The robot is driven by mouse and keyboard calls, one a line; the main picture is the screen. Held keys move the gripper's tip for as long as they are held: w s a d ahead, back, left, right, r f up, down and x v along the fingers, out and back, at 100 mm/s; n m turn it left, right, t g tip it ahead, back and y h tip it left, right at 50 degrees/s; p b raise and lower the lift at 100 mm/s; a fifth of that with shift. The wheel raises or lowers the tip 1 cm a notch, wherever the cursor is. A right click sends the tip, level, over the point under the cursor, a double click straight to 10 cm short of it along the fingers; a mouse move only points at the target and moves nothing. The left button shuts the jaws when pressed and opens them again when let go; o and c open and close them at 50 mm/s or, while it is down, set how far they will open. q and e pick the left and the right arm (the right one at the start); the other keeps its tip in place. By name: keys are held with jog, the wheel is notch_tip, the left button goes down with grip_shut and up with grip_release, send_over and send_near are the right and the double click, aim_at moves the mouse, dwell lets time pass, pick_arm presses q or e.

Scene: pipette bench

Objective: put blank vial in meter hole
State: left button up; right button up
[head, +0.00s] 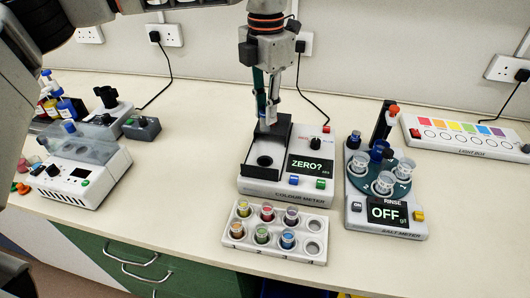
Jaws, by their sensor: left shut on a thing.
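My left gripper (269,112) points down above the back of the colour meter (284,195). It is shut on a small pale thing that looks like the clear blank vial (272,117), mostly hidden by the fingers. The meter's round dark hole (264,161) shows in front of and below the fingertips, with nothing seen in it. A dark upright part stands behind the hole, just under the fingertips. The meter screen reads "ZERO?". My right gripper is not in view.
A white rack (229,250) in front of the meter holds several coloured vials; its right-hand places look empty. A salt meter (390,229) with clear cups stands at the right. A light box (462,138) lies behind it. A white device (90,186) stands at the left.

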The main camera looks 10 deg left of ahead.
pick_arm(q)
send_over(265, 156)
jog(key=s, duration=0.2)
notch_tip(265, 156, down, 7)
jog(key=shift+w+d+f+p, duration=0.15)
jog(key=shift+f+p, duration=0.1)
jog(key=shift+f, duration=1.2)
jog(key=shift+d+f+p, duration=0.1)
jog(key=shift+f+p, duration=0.1)
jog(key=shift+f, duration=1.2)
jog(key=shift+f+b, duration=0.3)
jog(key=shift+f, duration=0.05)
jog(key=shift+f, duration=0.25)
jog(key=o, duration=0.9)
jog(key=shift+s, duration=0.2)
jog(key=shift+f, duration=0.15)
jog(key=shift+w, duration=0.1)
